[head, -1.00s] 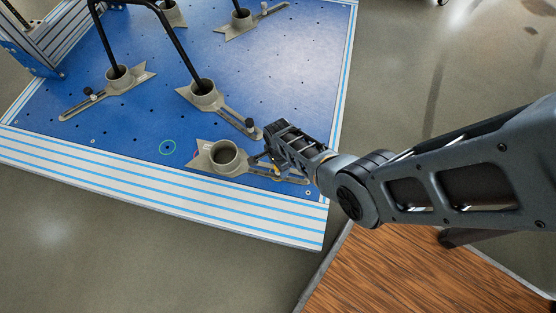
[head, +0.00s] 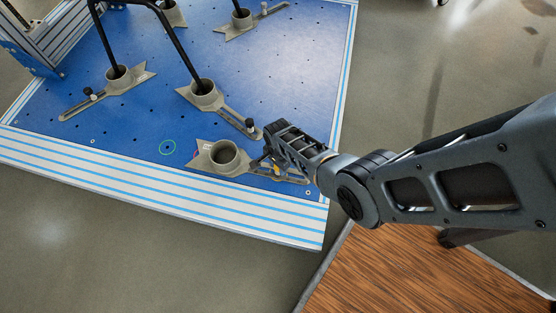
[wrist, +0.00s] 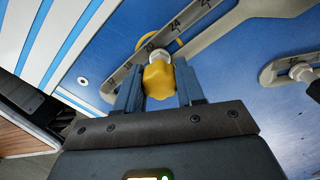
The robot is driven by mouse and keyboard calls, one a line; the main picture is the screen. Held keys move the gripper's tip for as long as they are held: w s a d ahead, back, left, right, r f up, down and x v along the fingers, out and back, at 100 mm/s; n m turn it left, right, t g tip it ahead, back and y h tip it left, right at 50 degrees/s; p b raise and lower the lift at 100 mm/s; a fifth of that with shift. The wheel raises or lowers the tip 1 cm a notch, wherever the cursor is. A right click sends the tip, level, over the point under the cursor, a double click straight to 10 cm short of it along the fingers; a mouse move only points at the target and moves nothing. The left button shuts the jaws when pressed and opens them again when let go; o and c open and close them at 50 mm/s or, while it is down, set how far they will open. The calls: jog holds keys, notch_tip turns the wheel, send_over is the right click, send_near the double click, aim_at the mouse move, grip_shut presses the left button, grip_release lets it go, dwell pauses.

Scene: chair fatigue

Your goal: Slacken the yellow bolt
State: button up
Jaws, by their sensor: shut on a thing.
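The yellow bolt (wrist: 160,78) is in the wrist view, with a pale metal collar beneath it at the slot of a numbered grey bracket (wrist: 133,80). My gripper (wrist: 160,88) is shut on the yellow bolt, one finger on each side of its head. In the head view my gripper (head: 270,165) is low over the slotted arm of the front grey bracket (head: 207,151), right of its empty round cup. Only a bit of yellow shows there; my gripper hides most of the bolt.
Other grey brackets (head: 203,95) with dark knobs hold black chair legs (head: 178,50) further back. In the wrist view another slotted bracket (wrist: 285,70) lies at right.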

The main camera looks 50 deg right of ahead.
jog(key=shift+n, duration=0.4)
jog(key=shift+n, duration=0.7)
jog(key=o, duration=0.6)
jog(key=shift+o, duration=0.2)
notch_tip(320, 180, up, 8)
jog(key=p, duration=0.4)
jog(key=shift+p, duration=0.4)
jog(key=shift+f, duration=0.1)
